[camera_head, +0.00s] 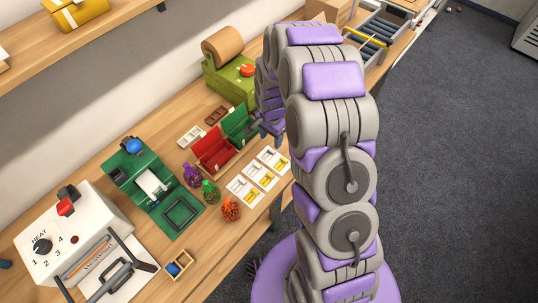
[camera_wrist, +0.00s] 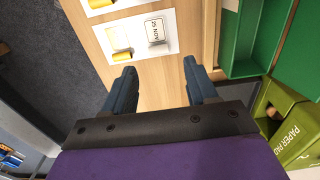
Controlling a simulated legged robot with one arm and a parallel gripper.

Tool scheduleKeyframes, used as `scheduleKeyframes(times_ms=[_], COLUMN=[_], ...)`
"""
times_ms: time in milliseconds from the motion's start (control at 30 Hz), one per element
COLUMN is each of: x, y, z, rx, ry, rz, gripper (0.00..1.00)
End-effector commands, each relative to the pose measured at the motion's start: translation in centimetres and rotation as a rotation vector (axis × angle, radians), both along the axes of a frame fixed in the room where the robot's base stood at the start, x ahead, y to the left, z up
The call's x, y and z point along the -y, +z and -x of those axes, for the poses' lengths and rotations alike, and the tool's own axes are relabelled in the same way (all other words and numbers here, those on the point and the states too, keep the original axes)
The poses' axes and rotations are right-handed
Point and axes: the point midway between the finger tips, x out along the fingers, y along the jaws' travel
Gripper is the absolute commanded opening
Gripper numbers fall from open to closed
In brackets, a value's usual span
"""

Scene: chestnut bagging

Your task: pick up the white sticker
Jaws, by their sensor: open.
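In the wrist view a small white piece printed "25 NOV" (camera_wrist: 155,31) lies on a white card (camera_wrist: 136,38), beside a yellow piece. It looks like a white sticker. My gripper (camera_wrist: 160,80) is open and empty, its two dark blue fingers apart over bare wood, with the card beyond the fingertips. In the head view the white cards (camera_head: 252,170) lie in a group on the bench, with yellow and pale pieces on them; which one is near the gripper is hard to tell. My gripper in the head view is largely hidden behind my arm.
A green and red open box (camera_head: 214,153) sits beside the cards; its green part (camera_wrist: 241,40) shows at right in the wrist view. A green paper pad dispenser (camera_head: 229,77) stands farther back. Purple, green and orange net bags (camera_head: 231,210) are near the cards. The bench edge borders dark floor.

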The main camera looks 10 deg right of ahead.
Motion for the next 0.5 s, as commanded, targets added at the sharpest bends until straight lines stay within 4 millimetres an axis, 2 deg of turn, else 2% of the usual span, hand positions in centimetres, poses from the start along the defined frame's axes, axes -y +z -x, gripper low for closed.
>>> scheduleKeyframes(times_ms=[67,333,500], x=[0.0,-0.1,-0.2], y=[-1.3,-3.0,-5.6], z=[0.0,0.2,0.5], rx=[0.000,-0.001,-0.001], ry=[0.000,0.001,0.001], rz=[0.000,0.001,0.001], gripper=[0.57,0.57,0.57])
